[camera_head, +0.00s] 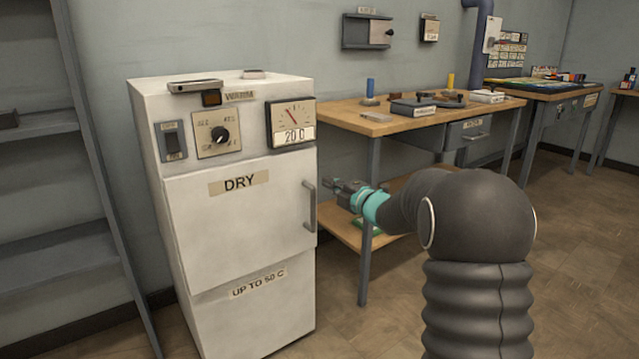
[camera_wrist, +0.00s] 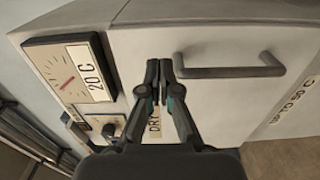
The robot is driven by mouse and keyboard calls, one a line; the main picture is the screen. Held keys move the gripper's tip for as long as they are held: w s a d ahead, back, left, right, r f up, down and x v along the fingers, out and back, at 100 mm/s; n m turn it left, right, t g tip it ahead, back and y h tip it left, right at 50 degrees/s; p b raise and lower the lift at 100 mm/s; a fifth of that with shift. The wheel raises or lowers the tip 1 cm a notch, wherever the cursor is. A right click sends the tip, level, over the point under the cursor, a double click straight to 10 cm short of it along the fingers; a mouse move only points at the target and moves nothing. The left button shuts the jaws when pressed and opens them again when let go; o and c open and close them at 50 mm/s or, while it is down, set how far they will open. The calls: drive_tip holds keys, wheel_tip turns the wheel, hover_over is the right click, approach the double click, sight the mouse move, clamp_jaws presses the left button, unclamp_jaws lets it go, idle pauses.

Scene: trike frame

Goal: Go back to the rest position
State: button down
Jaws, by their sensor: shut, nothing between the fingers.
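My gripper (camera_head: 346,190) is at the right side of the white drying cabinet (camera_head: 235,285), near its door handle (camera_head: 310,206). In the wrist view my gripper (camera_wrist: 159,66) is shut and empty in front of the cabinet door. The handle (camera_wrist: 230,66) is to the right of the fingertips there. I cannot tell whether the fingers touch the door. The door, labelled DRY, looks closed. The dial gauge (camera_head: 291,122) reads 20 C and also shows in the wrist view (camera_wrist: 70,79).
A wooden workbench (camera_head: 350,117) with several items on top and a lower shelf stands right of the cabinet. A grey shelf rack (camera_head: 50,264) is at the left. Wall boxes (camera_head: 367,31) hang above the bench. Open floor (camera_head: 585,240) lies at the right.

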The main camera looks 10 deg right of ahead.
drive_tip(key=v, duration=0.7)
drive_tip(key=s+d+f+m+g+h, duration=0.1)
drive_tip(key=d+f+m+g+h, duration=0.1)
drive_tip(key=d+f+m+h, duration=0.7)
drive_tip(key=s+d+f+m+g+h, duration=0.1)
drive_tip(key=s+d+m+g, duration=0.1)
drive_tip(key=s+m, duration=0.25)
drive_tip(key=s+d+f+m+g+h, duration=0.1)
drive_tip(key=s+f+m+g, duration=0.15)
drive_tip(key=s, duration=0.25)
drive_tip(key=s+a+r+m+g+p, duration=0.1)
drive_tip(key=s+a+m+g, duration=0.25)
drive_tip(key=s, duration=0.85)
drive_tip(key=s+a+r+m+g+p, duration=0.15)
drive_tip(key=s+a+m, duration=0.3)
drive_tip(key=s, duration=0.65)
drive_tip(key=s+a+r+t+y+p, duration=0.1)
drive_tip(key=s+a+r+y, duration=0.1)
drive_tip(key=s+a+r, duration=0.4)
drive_tip(key=shift+s+r, duration=0.5)
drive_tip(key=shift+s, duration=1.3)
